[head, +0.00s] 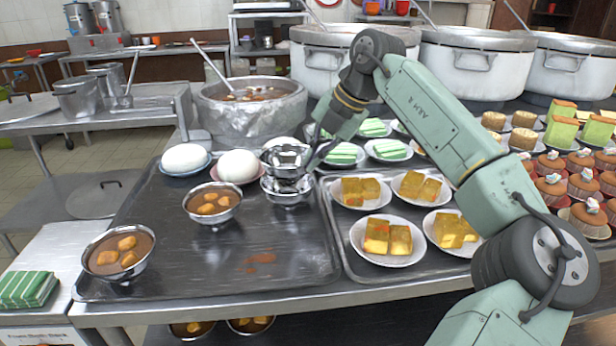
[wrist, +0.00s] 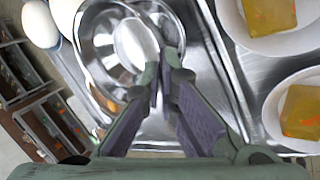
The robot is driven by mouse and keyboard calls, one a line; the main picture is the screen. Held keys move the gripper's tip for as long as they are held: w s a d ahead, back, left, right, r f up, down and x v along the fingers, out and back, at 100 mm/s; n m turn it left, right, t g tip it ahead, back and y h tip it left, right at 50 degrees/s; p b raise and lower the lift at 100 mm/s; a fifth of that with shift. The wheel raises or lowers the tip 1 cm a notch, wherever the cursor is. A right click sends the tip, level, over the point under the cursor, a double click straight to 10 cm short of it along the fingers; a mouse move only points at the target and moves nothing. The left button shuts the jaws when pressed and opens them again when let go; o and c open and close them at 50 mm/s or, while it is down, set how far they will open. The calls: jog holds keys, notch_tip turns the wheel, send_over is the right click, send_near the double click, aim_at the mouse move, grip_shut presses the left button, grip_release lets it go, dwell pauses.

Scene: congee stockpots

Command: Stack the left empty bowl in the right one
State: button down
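Two empty shiny metal bowls show near the back right of the left tray. The upper bowl (head: 285,155) is raised and sits almost directly above the lower bowl (head: 288,196) in the head view. My gripper (head: 312,163) is at the upper bowl's right side, with its fingers close together on the rim. In the wrist view the fingertips (wrist: 164,68) pinch the near right edge of the held bowl (wrist: 108,45). The lower bowl is partly hidden beneath it. I cannot tell whether the two bowls touch.
Two bowls of brown food, one in the middle (head: 212,203) and one at front left (head: 118,253), share the tray (head: 200,262) with white buns (head: 238,167). Plates of yellow cakes (head: 387,240) stand close on the right. A large pot (head: 250,110) is behind.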

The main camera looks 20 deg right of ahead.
jog(key=shift+f, duration=2.25)
jog(key=shift+f, duration=0.3)
jog(key=c, duration=1.8)
grip_release()
jog(key=shift+r, duration=0.45)
jog(key=v, duration=1.1)
jog(key=shift+r, duration=0.35)
jog(key=shift+s+d, duration=0.1)
jog(key=shift+d, duration=0.05)
